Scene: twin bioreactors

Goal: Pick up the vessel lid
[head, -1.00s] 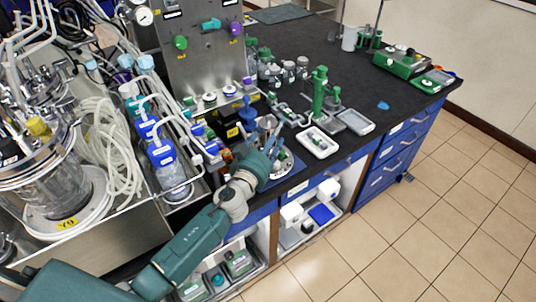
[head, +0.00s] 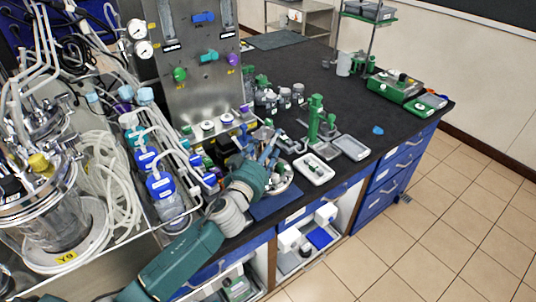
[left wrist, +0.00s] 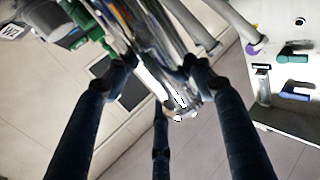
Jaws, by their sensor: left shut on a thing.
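The vessel lid (head: 284,181) is a round metal plate with small fittings and upright parts on it. In the head view it is just above the dark blue mat (head: 272,206) at the bench's front edge. My left gripper (head: 268,152) comes over it from the front left, shut on its upper part and hiding much of it. In the left wrist view, dark fingers close around shiny metal parts of the lid (left wrist: 178,97). The exact grip point is hard to make out. My right gripper is not in view.
A white tray (head: 325,172) and a grey tray (head: 352,147) lie right of the lid, with a green stand (head: 315,120) behind. Blue-labelled bottles (head: 160,187) and a glass vessel (head: 52,222) stand left.

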